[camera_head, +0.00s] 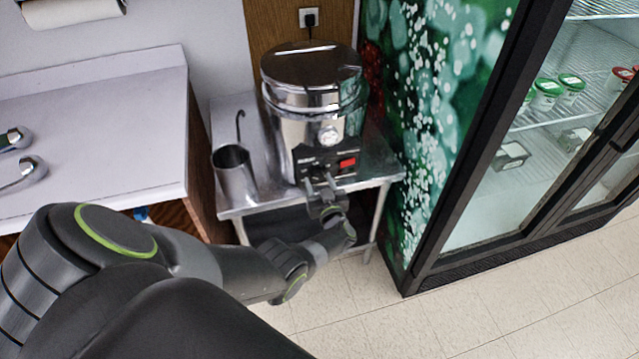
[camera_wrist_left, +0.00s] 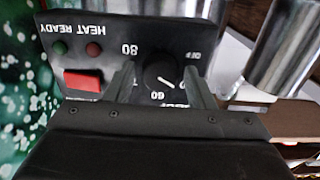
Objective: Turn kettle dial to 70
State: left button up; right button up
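The kettle (camera_head: 315,120) is a large shiny metal urn with a black control panel at its base front. In the left wrist view the panel (camera_wrist_left: 110,28) appears upside down. Its black round dial (camera_wrist_left: 163,70) has a white pointer line slanting toward the picture's lower right. I can read 80, 60 and OFF around it; the 70 mark seems hidden behind a finger. My left gripper (camera_head: 319,181) is at the panel. In the wrist view its fingers (camera_wrist_left: 159,72) are open, one on each side of the dial, with visible gaps. My right gripper is out of view.
The kettle stands on a metal table (camera_head: 380,168) beside a metal cup (camera_head: 234,178) holding a ladle. A red switch (camera_wrist_left: 84,81) and two indicator lights are beside the dial. A white counter (camera_head: 90,130) is left, a glass-door fridge (camera_head: 450,225) right.

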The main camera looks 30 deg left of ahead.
pick_arm(q)
jog(key=shift+o, duration=0.6)
jog(key=shift+s+d, duration=0.2)
jog(key=shift+d, duration=0.05)
jog(key=p+v, duration=0.1)
jog(key=v, duration=1.5)
jog(key=shift+s+d+p, duration=0.2)
jog(key=shift+d+p, duration=0.15)
jog(key=shift+p, duration=0.05)
